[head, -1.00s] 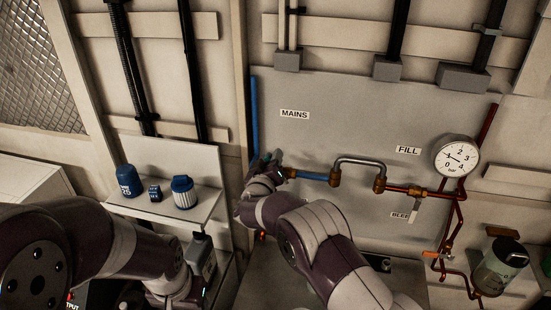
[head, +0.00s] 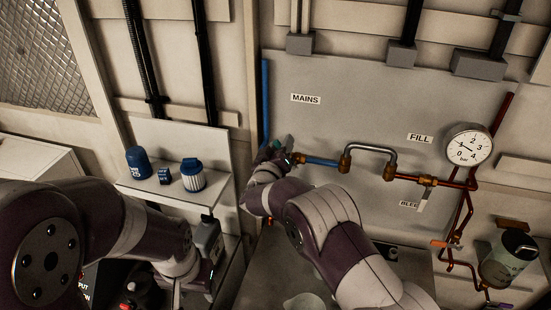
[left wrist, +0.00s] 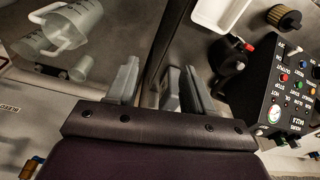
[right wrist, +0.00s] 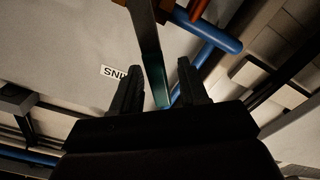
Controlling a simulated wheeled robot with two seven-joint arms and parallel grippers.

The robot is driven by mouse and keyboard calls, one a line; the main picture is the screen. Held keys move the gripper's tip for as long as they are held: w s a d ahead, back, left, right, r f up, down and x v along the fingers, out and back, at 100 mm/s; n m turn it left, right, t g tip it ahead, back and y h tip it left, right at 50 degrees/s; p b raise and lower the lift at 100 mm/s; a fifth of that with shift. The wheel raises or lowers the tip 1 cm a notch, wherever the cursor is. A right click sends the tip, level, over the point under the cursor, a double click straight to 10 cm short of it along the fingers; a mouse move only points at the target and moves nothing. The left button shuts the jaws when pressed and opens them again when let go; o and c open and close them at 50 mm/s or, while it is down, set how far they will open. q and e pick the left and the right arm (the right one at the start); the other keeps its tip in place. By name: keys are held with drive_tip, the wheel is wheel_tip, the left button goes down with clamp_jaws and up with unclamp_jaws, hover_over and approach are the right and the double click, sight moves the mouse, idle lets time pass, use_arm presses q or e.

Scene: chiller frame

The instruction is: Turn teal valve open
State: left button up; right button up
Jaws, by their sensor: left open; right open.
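The teal valve's lever (right wrist: 153,78) shows in the right wrist view as a flat bar running down between my right gripper's fingers (right wrist: 158,88). The fingers are open, one on each side of it, with visible gaps. In the head view my right gripper (head: 272,158) is at the left end of the copper and blue pipe run, below the MAINS label, and largely hides the valve. My left gripper (left wrist: 160,88) is open and empty in the left wrist view, above the lower bench area and beside a black control box.
The pipe loop (head: 370,150) leads right to a pressure gauge (head: 469,148). A blue vertical pipe (head: 265,100) stands left of the panel. A shelf (head: 210,193) holds blue containers. The control box (left wrist: 285,100), a clear jug (left wrist: 70,25) and a white tray (left wrist: 220,14) lie near my left gripper.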

use_arm(q)
wheel_tip(320, 180, down, 5)
drive_tip(key=b, duration=0.4)
use_arm(e)
drive_tip(key=s+a, duration=0.2)
drive_tip(key=s, duration=0.9)
drive_tip(key=shift+s+a, duration=0.15)
drive_tip(key=shift+s, duration=0.05)
use_arm(q)
drive_tip(key=shift+c, duration=0.3)
